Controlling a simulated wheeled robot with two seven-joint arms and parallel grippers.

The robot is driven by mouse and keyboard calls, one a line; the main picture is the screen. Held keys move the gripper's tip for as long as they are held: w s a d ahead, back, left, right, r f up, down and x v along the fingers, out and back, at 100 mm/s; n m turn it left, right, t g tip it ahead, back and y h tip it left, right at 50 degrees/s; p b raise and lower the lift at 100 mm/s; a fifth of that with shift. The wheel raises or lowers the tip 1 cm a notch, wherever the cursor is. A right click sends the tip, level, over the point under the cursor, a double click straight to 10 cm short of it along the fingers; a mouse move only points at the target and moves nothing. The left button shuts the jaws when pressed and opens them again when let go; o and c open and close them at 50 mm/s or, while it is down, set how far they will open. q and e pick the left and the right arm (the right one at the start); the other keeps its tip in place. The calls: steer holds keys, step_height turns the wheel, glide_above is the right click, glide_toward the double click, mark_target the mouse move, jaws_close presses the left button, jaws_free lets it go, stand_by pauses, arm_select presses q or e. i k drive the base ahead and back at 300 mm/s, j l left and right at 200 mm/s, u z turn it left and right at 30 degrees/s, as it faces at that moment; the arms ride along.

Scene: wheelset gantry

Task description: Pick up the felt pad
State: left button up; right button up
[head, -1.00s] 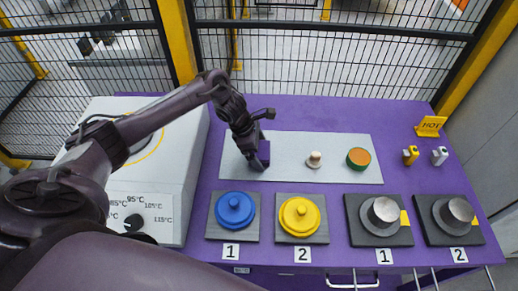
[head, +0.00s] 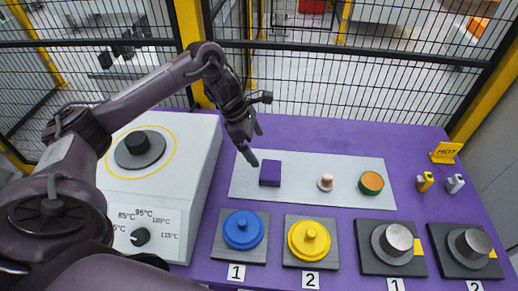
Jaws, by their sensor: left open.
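A small dark purple block (head: 270,173) lies on the left part of the pale grey mat (head: 345,197); it may be the felt pad, though its material does not show clearly. A round green piece with an orange top (head: 371,183) sits on the right of the mat. My right gripper is not in view.
A white heater box with a round plate (head: 140,148) and a dial stands at left. A blue lidded disc (head: 243,230), a yellow one (head: 309,239) and two metal weights (head: 392,240) line the front. A HOT sign (head: 446,152) stands at right. Mesh fencing closes the back.

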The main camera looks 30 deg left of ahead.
mark_target(325, 183)
steer(key=k+l, duration=1.15)
steer(key=k, duration=0.15)
